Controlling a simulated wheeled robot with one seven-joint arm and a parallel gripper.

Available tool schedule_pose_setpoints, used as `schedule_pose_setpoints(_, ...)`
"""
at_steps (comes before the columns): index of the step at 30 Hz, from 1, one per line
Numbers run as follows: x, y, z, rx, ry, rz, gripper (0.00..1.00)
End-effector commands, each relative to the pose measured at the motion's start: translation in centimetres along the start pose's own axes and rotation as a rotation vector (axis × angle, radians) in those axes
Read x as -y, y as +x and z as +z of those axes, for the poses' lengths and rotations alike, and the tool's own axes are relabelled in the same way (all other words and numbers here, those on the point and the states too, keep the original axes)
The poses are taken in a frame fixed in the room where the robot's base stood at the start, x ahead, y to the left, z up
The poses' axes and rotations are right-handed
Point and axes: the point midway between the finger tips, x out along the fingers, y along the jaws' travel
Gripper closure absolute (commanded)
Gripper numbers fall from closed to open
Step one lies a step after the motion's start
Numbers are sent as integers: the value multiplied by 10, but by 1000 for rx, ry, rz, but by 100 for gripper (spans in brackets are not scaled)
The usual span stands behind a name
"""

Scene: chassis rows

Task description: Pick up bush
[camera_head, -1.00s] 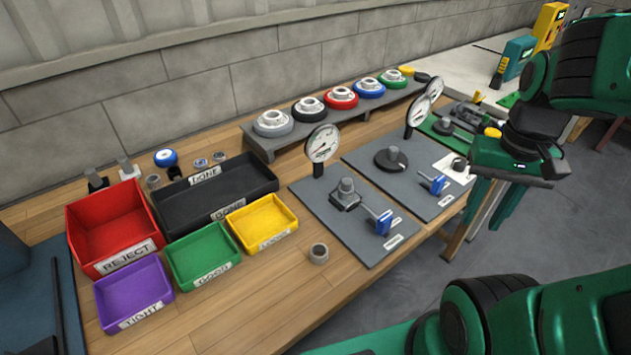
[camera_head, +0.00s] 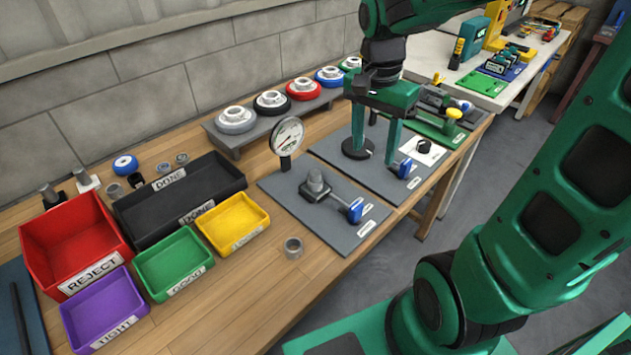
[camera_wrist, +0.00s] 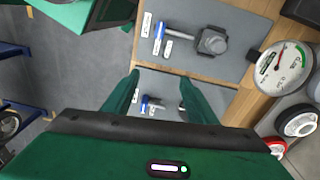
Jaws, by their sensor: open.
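A grey ring-shaped bush (camera_head: 293,247) lies on the bare wood in front of the first dark mat, right of the yellow bin. Smaller grey rings (camera_head: 163,168) stand behind the black bin; I cannot tell whether these are bushes too. My gripper (camera_head: 375,152) is open and empty, fingers down, above the farther dark mat, well behind and right of the bush. In the wrist view the fingers (camera_wrist: 160,82) are apart, with a mat and a blue-handled tool below. The bush does not show in that view.
Red (camera_head: 74,240), purple (camera_head: 104,308), green (camera_head: 174,263), yellow (camera_head: 231,223) and black (camera_head: 180,198) bins stand on the left. A dial gauge (camera_head: 288,137) stands upright near a clamp (camera_head: 315,185) on the nearer mat (camera_head: 330,215). Coloured rings line a rear shelf.

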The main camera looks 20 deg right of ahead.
Motion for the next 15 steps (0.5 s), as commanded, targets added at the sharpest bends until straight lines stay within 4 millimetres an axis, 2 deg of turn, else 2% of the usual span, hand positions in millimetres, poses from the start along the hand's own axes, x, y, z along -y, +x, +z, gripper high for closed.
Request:
schedule_pose_setpoints(1, 23, 2, 6, 6, 42, -2, 48)
schedule_pose_setpoints(6, 81, 5, 30, 32, 206, -15, 48)
schedule_pose_setpoints(10, 107, 7, 44, 50, 285, -22, 48)
schedule_pose_setpoints(15, 118, 15, 52, 61, 327, -23, 48)
